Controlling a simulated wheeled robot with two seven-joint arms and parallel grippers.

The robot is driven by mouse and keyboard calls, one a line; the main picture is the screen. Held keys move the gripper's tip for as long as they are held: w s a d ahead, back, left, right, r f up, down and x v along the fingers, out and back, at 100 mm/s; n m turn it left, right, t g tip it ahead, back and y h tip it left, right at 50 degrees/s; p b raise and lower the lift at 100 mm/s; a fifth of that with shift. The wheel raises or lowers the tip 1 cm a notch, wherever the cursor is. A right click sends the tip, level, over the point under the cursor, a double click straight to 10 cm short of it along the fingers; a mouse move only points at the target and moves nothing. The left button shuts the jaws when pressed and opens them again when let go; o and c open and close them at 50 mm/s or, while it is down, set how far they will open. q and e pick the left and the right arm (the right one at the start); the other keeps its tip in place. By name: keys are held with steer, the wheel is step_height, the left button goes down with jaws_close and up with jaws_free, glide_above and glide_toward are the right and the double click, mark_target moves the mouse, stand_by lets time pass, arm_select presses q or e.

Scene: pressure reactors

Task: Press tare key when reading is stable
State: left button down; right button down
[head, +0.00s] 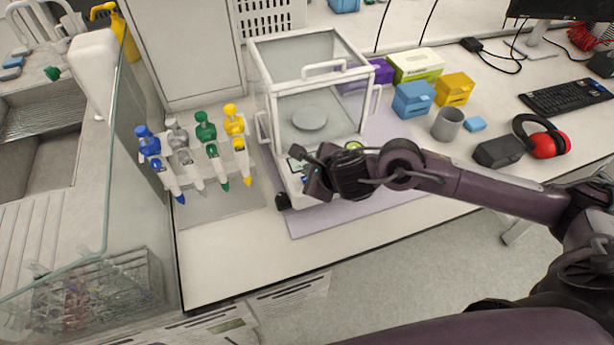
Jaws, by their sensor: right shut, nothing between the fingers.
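The analytical balance (312,55) stands on the bench in the middle of the head view, with a glass draft shield and white handles. Its round weighing pan (310,119) shows through the glass and looks empty. My right arm comes in from the right, and its shut, empty gripper (302,166) is at the balance's front panel. The gripper covers most of the panel, so the tare key and the reading cannot be made out. Whether the fingertips touch the panel cannot be told. My left gripper is not in view.
A rack of colored pipettes (207,150) stands left of the balance. Blue (413,99) and yellow (455,89) boxes, a grey cup (447,125) and red ear muffs (549,143) are to the right. A glass panel (125,150) rises at the left. The bench front is clear.

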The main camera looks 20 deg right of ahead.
step_height(320, 180, up, 5)
steer(key=p, duration=0.3)
stand_by(0.4)
steer(key=shift+f, duration=0.1)
stand_by(0.4)
